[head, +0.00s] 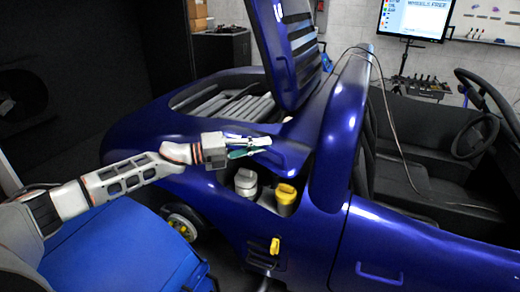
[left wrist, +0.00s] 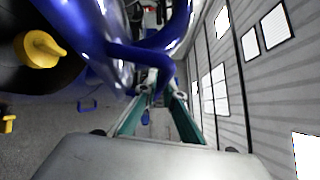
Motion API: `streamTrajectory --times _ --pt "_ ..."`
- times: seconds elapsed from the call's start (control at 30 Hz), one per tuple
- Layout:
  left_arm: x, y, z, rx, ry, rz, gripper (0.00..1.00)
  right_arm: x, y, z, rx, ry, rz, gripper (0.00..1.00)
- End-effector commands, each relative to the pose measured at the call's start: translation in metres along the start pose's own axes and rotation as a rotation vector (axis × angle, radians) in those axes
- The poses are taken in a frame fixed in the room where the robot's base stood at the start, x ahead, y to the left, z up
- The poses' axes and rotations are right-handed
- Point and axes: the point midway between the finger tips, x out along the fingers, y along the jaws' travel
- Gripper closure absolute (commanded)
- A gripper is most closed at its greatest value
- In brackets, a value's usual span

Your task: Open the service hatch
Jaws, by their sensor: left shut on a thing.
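The service hatch (head: 290,158) is a blue panel on the side of the blue car, standing raised over a recess. In the recess a yellow cap (head: 286,194) and a grey cap (head: 245,182) are exposed. My left gripper (head: 262,147) is at the hatch's left edge, above the caps, shut on it. In the left wrist view the fingers (left wrist: 158,98) meet at the blue panel edge (left wrist: 140,55), and the yellow cap (left wrist: 38,50) shows at left. The exact contact is small and partly hidden. My right gripper is not in view.
A larger slatted engine lid (head: 288,55) stands open behind the hatch. A yellow handle (head: 275,245) sits on the car's side below the recess. A thin cable (head: 385,95) hangs over the car's frame. A monitor (head: 414,20) stands at the back.

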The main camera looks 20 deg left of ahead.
Motion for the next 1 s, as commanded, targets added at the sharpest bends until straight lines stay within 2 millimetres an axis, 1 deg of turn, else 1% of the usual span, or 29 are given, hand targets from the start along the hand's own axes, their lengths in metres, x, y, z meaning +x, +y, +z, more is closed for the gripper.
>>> streamTrajectory --times 0.27,0.3,0.33,0.57,0.63,0.73,0.87,1.0 --pt "0.000 -0.002 0.002 0.002 -0.003 -0.002 1.00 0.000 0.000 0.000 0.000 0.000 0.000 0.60" --pt "0.000 -0.002 0.002 0.002 -0.003 -0.002 0.81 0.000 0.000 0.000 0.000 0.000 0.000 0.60" --pt "0.000 -0.002 0.002 0.002 -0.003 -0.002 0.74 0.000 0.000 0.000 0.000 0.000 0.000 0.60" --pt "0.000 -0.001 0.001 0.001 -0.002 -0.002 0.74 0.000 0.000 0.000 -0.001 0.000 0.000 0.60" --pt "0.000 -0.001 0.001 0.001 -0.002 -0.002 0.74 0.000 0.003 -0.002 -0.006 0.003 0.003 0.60" --pt "-0.005 -0.001 0.001 0.001 -0.002 -0.001 0.74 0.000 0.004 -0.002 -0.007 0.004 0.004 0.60" --pt "-0.021 0.000 0.001 0.000 -0.002 0.000 0.74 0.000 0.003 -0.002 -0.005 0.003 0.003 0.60" --pt "-0.050 0.000 0.001 0.000 -0.003 0.001 0.74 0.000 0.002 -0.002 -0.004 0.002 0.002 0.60"
